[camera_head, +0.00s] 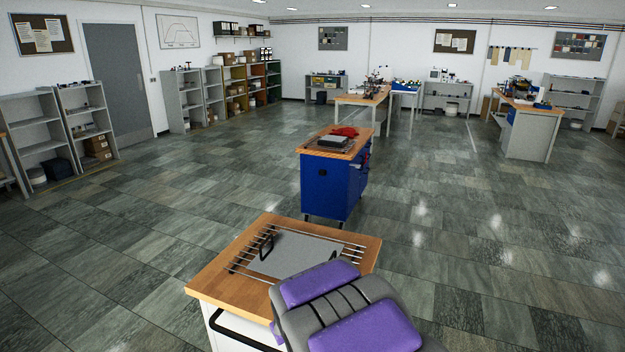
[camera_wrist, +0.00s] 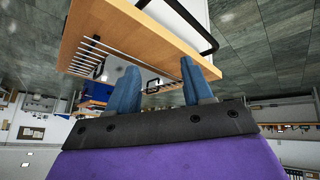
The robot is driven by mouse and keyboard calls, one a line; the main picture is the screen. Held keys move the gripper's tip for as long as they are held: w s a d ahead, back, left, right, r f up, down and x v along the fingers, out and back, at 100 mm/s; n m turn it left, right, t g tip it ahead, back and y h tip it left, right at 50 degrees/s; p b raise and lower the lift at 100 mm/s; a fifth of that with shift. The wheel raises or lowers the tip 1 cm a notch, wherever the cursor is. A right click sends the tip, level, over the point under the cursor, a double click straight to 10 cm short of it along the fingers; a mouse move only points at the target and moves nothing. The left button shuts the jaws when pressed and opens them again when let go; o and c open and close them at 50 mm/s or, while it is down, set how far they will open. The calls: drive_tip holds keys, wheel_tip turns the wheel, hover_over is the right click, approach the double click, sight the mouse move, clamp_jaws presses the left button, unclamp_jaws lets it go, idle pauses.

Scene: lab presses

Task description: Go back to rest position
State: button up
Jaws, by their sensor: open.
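My gripper (camera_wrist: 160,84) shows in the wrist view with two blue fingers set well apart. Nothing is held between them. Purple and grey parts of my own body or arm fill the bottom middle of the head view, and the fingertips cannot be made out there. A wood-topped table (camera_head: 212,283) stands just in front of me. On it lies a grey plate (camera_head: 293,255) with black handles over a row of metal rods. The table's wooden top also shows in the wrist view (camera_wrist: 122,27), beyond the fingers and tilted.
A blue cart (camera_head: 327,186) with a wooden top stands beyond the table, carrying a dark flat item and something red. Grey shelves (camera_head: 35,130) line the left wall. Workbenches (camera_head: 360,98) stand farther back. The tiled floor on both sides is clear.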

drive_tip(key=s+d+r+m+g, duration=0.2)
drive_tip(key=s+d, duration=0.4)
drive_tip(key=s, duration=0.7)
drive_tip(key=s+d+r+m+g+h, duration=0.1)
drive_tip(key=s+d+r, duration=0.4)
drive_tip(key=s, duration=0.8)
drive_tip(key=s+d+r+m+g, duration=0.3)
drive_tip(key=s+d+g, duration=0.2)
drive_tip(key=s, duration=0.8)
drive_tip(key=d, duration=0.3)
drive_tip(key=shift+d+r+h, duration=0.3)
drive_tip(key=shift+r, duration=0.1)
